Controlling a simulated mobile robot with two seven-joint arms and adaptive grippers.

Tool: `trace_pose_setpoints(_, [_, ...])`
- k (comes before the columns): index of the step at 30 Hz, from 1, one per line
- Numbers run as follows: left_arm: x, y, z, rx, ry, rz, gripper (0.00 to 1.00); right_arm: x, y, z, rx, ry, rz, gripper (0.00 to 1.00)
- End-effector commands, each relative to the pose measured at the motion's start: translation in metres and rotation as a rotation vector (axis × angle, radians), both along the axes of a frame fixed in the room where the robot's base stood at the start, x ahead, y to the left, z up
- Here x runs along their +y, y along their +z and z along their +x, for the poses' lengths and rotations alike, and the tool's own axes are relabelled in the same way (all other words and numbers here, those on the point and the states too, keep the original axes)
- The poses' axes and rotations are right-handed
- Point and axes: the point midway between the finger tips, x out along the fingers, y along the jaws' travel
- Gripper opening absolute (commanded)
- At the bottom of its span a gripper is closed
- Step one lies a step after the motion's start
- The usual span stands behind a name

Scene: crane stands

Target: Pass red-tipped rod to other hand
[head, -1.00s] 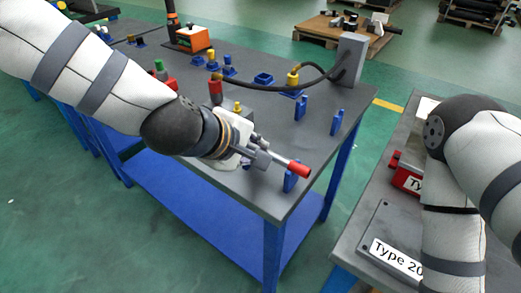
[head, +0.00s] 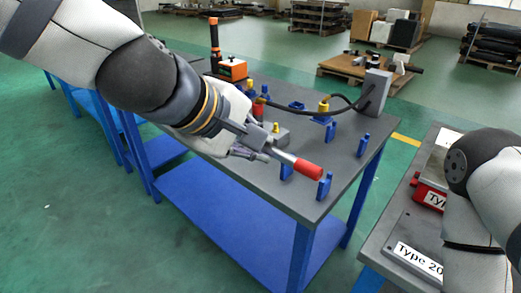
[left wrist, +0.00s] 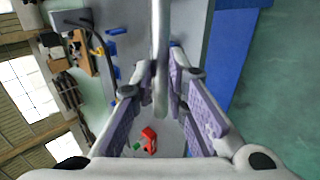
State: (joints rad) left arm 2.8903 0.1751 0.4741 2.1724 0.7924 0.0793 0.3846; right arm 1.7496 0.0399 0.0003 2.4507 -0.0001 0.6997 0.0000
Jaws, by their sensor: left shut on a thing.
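The red-tipped rod (head: 286,158) is a pale metal rod with a red end cap (head: 308,170). My left gripper (head: 262,143) is shut on the rod and holds it above the grey tabletop, the red end pointing right and down. In the left wrist view the grey rod (left wrist: 160,50) runs between the two finger pads of my left gripper (left wrist: 161,85); its red tip is not visible there. My right arm is at the right edge of the head view, and its gripper is out of frame.
The grey table (head: 345,165) carries blue holders (head: 325,186), a grey upright box (head: 377,93) with a black cable, and an orange device (head: 232,70). A second table with a Type 20 plate (head: 418,260) stands at the right, across a gap.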

Motion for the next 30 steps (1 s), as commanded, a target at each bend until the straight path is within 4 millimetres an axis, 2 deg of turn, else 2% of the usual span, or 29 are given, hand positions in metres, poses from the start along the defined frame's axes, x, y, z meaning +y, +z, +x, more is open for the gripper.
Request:
trace_pose_setpoints(2, [0.004, -0.001, 0.001, 0.002, 0.015, -0.001, 0.00, 0.000, 0.000, 0.000, -0.001, 0.000, 0.000, 0.40])
trace_pose_setpoints(5, [0.021, -0.020, 0.002, 0.019, 0.097, -0.003, 0.00, 0.000, 0.000, 0.000, -0.001, 0.000, 0.000, 0.40])
trace_pose_setpoints(8, [0.052, -0.051, 0.002, 0.034, 0.238, -0.003, 0.00, 0.000, 0.000, 0.000, -0.001, 0.000, 0.000, 0.40])
trace_pose_setpoints(12, [0.098, -0.091, -0.008, 0.034, 0.450, -0.001, 0.00, 0.000, 0.000, 0.001, -0.001, 0.000, 0.000, 0.40])
trace_pose_setpoints(15, [0.123, -0.107, -0.018, 0.021, 0.565, -0.003, 0.00, 0.000, 0.000, 0.001, -0.002, 0.000, 0.000, 0.40])
trace_pose_setpoints(18, [0.137, -0.115, -0.023, 0.007, 0.629, -0.004, 0.00, 0.000, 0.000, 0.001, -0.002, 0.000, 0.000, 0.40])
trace_pose_setpoints(22, [0.141, -0.115, -0.024, -0.002, 0.646, -0.004, 0.00, 0.000, 0.000, 0.001, -0.002, 0.000, 0.000, 0.40])
trace_pose_setpoints(25, [0.131, -0.111, -0.024, -0.002, 0.598, -0.005, 0.00, 0.000, 0.000, 0.001, -0.002, 0.000, 0.000, 0.40])
trace_pose_setpoints(30, [0.083, -0.089, -0.023, -0.001, 0.351, -0.002, 0.00, 0.000, 0.000, 0.001, -0.002, 0.000, 0.000, 0.40])
